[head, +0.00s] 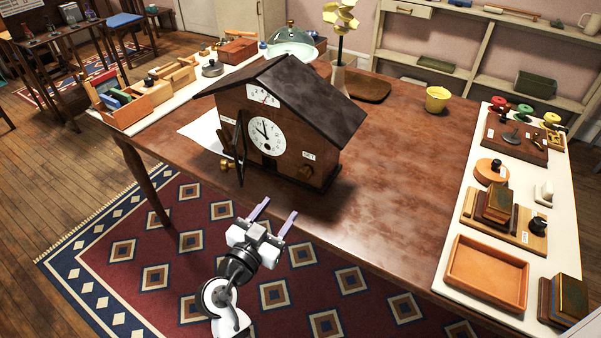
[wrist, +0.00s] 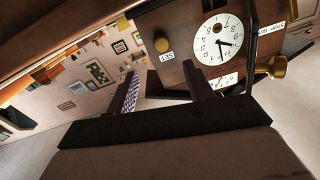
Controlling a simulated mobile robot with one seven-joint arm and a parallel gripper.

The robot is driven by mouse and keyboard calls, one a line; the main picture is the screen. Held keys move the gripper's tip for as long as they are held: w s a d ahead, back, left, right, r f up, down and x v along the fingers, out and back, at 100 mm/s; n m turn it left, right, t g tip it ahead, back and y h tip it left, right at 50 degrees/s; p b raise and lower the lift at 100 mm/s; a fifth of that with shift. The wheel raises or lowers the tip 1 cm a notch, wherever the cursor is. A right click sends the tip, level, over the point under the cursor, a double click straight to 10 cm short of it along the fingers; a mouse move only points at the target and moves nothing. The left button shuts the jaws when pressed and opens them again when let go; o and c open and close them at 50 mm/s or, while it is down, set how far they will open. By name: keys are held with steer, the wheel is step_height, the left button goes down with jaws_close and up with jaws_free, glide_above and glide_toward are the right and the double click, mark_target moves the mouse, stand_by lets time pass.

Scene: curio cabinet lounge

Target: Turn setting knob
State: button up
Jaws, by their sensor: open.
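A house-shaped wooden clock (head: 265,125) with a dark roof stands on the table. The setting knob (head: 306,171), a small brass knob, is on its front below a "SET" label, right of the white dial (head: 265,137). In the wrist view the clock is upside down, with the setting knob (wrist: 161,44) beside its label. My gripper (head: 274,211) is open and empty, in front of the clock at the table's near edge, apart from the knob. Its two purple fingers (wrist: 159,75) point toward the clock front, with the knob beyond them.
A dark bar stands upright at the clock's front left, with a larger brass knob (head: 227,164) near it. Wooden trays and boxes (head: 486,272) line the right side. A yellow cup (head: 437,99) stands behind. The table's middle right is clear.

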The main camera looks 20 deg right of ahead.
mark_target(302, 177)
steer(key=p+x, duration=0.4)
steer(key=x, duration=0.7)
steer(key=shift+w+r, duration=0.15)
steer(key=shift+w, duration=0.05)
steer(key=shift+p+x, duration=0.3)
steer(key=shift+x, duration=0.5)
steer(key=c, duration=1)
